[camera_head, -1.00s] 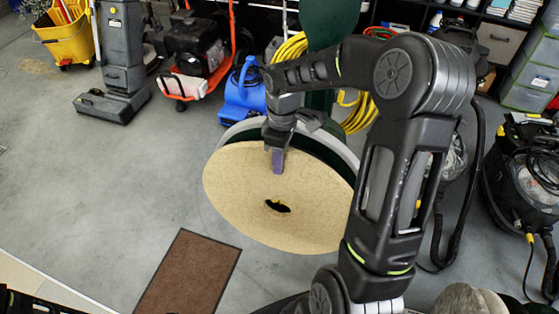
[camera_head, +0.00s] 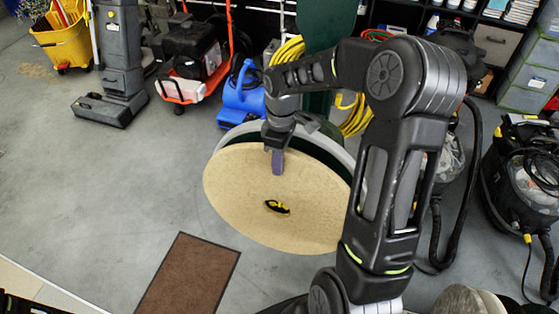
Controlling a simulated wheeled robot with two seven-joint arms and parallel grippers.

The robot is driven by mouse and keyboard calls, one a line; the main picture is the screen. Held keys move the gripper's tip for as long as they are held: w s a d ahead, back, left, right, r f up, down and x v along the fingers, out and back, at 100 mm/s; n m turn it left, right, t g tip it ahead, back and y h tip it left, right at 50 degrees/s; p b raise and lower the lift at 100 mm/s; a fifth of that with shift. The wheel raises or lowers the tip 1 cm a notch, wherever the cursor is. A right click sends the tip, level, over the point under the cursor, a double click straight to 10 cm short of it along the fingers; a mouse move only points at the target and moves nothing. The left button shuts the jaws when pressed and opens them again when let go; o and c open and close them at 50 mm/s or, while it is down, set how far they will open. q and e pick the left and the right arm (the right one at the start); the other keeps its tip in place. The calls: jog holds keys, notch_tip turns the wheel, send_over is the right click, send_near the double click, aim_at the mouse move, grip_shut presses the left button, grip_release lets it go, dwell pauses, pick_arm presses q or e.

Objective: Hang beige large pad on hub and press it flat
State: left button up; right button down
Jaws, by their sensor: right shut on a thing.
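The beige large pad (camera_head: 255,180) is a round disc with a small centre hole, tilted in front of a dark green disc with a pale rim (camera_head: 245,132). My right gripper (camera_head: 277,160) is shut on the upper part of the pad. A yellow and black piece, probably the hub (camera_head: 277,207), shows through the hole. The pad stands in front of the dark disc, with a gap visible at the top; whether they touch lower down is hidden. My right arm covers the pad's right edge. My left gripper is not in view.
A brown mat (camera_head: 190,275) lies on the grey floor at lower left. A blue blower (camera_head: 243,95), a red-framed machine (camera_head: 190,60) and a grey floor cleaner (camera_head: 118,75) stand behind. A vacuum (camera_head: 525,170) is at right. The left floor is clear.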

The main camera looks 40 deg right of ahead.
jog(key=shift+w+d, duration=0.4)
jog(key=shift+d, duration=0.2)
dwell(0.4)
jog(key=shift+w+d+p, duration=0.35)
jog(key=shift+d, duration=0.15)
jog(key=shift+w+d, duration=0.2)
jog(key=shift+d, duration=0.1)
jog(key=shift+w, duration=0.1)
dwell(0.9)
jog(key=shift+f, duration=0.3)
dwell(0.3)
